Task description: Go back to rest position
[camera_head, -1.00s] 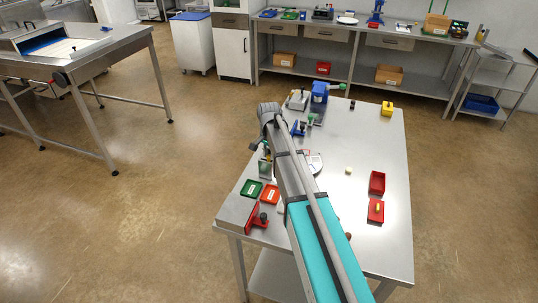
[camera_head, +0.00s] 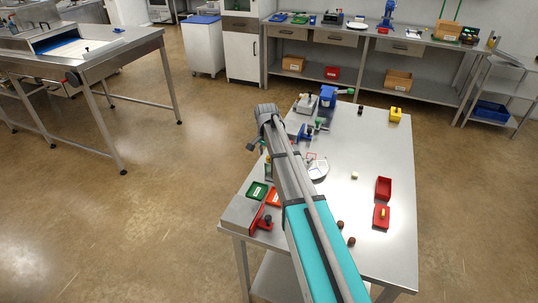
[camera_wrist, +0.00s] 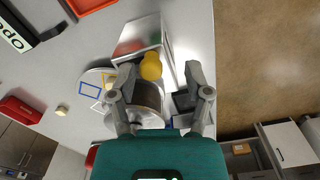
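My gripper (camera_head: 257,147) is at the left side of the steel table (camera_head: 370,150), at the far end of my outstretched arm. In the wrist view my gripper (camera_wrist: 160,82) has its two fingers spread apart. Between and below them are a dark-sided round vessel (camera_wrist: 149,96) and a yellow rounded piece (camera_wrist: 151,67). The left finger overlaps the vessel's edge in the picture, while a gap separates the vessel from the right finger. I cannot tell whether the left finger touches it. Nothing appears clamped. A metal block (camera_wrist: 138,36) lies beyond the yellow piece.
A green tray (camera_head: 257,191), an orange tray (camera_head: 273,197) and a red stand (camera_head: 261,219) sit near the left edge. A white disc (camera_head: 318,167), red boxes (camera_head: 384,187) and brown balls (camera_head: 340,224) lie nearer the middle and right. A blue device (camera_head: 328,95) stands at the back.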

